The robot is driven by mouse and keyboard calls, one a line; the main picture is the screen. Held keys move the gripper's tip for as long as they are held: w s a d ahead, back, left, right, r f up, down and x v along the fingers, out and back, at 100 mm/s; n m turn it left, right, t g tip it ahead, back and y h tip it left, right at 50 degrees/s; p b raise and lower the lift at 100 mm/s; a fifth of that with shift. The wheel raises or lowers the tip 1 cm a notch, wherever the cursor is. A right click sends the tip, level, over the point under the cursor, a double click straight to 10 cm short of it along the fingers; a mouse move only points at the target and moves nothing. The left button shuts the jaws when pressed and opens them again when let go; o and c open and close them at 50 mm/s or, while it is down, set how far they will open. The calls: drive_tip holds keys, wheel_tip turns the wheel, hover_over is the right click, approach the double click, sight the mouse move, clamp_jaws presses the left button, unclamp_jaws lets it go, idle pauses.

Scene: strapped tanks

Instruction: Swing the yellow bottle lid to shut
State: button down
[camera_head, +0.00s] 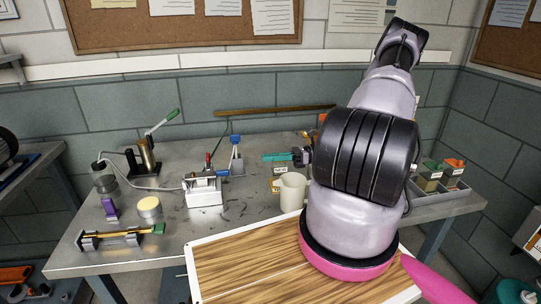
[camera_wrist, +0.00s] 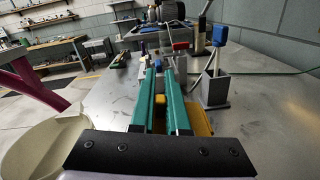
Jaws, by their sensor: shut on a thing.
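My gripper (camera_head: 275,157) reaches left above the bench with teal fingers, which also show in the wrist view (camera_wrist: 159,72). A small yellow piece (camera_wrist: 160,99) sits between the fingers, and they are shut on it. A wider yellow part (camera_wrist: 202,123) shows beside and below the right finger. These look like parts of the yellow bottle lid. In the head view a small yellow part (camera_head: 279,170) shows just under the fingers. The bottle's body and the hinge are mostly hidden, so I cannot tell the lid's angle.
A cream pitcher (camera_head: 291,194) stands close in front of my gripper. A white box device (camera_head: 204,191) and a blue-topped stand (camera_head: 236,156) stand to the left. A round tin (camera_head: 149,208) is farther left. A divided tray (camera_head: 445,190) is at right.

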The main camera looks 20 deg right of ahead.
drive_tip(key=shift+s+a+f+n, duration=0.15)
drive_tip(key=shift+f+n, duration=0.1)
drive_tip(key=shift+n, duration=0.4)
drive_tip(key=shift+s+d+f+n, duration=0.1)
drive_tip(key=shift+f+n, duration=0.15)
drive_tip(key=shift+n, duration=0.4)
drive_tip(key=c, duration=0.9)
unclamp_jaws()
drive_tip(key=v, duration=1)
drive_tip(key=shift+d, duration=0.35)
drive_tip(key=shift+s, duration=0.1)
